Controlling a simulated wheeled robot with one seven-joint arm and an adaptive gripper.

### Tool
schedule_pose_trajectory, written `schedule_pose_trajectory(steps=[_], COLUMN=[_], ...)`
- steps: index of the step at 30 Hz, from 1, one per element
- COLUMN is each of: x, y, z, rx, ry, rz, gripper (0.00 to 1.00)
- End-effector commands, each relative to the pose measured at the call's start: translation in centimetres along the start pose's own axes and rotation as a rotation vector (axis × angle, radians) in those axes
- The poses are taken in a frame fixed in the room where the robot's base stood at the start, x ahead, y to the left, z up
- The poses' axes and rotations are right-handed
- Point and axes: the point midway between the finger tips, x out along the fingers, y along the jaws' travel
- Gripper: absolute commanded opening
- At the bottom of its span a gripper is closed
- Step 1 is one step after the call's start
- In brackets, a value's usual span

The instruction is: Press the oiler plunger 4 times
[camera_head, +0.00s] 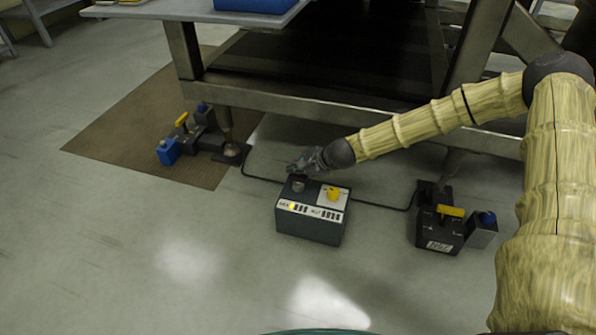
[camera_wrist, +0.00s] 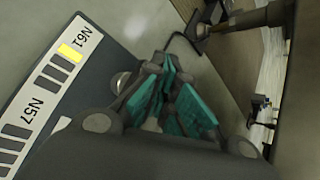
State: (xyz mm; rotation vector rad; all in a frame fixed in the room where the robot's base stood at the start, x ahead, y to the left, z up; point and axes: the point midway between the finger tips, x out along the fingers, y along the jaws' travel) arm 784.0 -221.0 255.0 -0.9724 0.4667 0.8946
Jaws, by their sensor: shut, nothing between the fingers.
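The oiler is a dark grey box (camera_head: 308,224) on the floor, with a white label strip on its front edge. A round grey metal plunger (camera_head: 298,186) stands on its top left, and a yellow knob (camera_head: 333,194) sits on its top right. My gripper (camera_head: 296,168) is shut and empty, just behind and above the plunger. In the wrist view, my gripper's teal fingers (camera_wrist: 175,82) are together, beside a partly hidden silver rounded part (camera_wrist: 120,82), likely the plunger. The label (camera_wrist: 62,62) reads N61 and N57; one N61 segment is yellow, the visible others dark.
Black lines run from the oiler to a left foot unit (camera_head: 169,151) and a right foot unit (camera_head: 440,230), both with yellow and blue parts. A heavy table frame (camera_head: 300,105) stands close behind. The floor in front is clear.

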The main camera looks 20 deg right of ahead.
Motion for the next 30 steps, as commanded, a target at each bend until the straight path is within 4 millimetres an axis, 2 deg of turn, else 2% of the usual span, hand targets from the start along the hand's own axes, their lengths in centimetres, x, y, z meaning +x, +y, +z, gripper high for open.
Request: schedule_pose_trajectory(steps=[12, 24, 30], x=[-1.4, -1.5, -2.3], y=[-1.0, -1.1, -1.7], z=[1.1, 1.1, 1.7], rx=[0.0, 0.0, 0.0], ry=[0.0, 0.0, -0.001], rz=[0.001, 0.0, 0.0], gripper=[0.0, 0.0, 0.0])
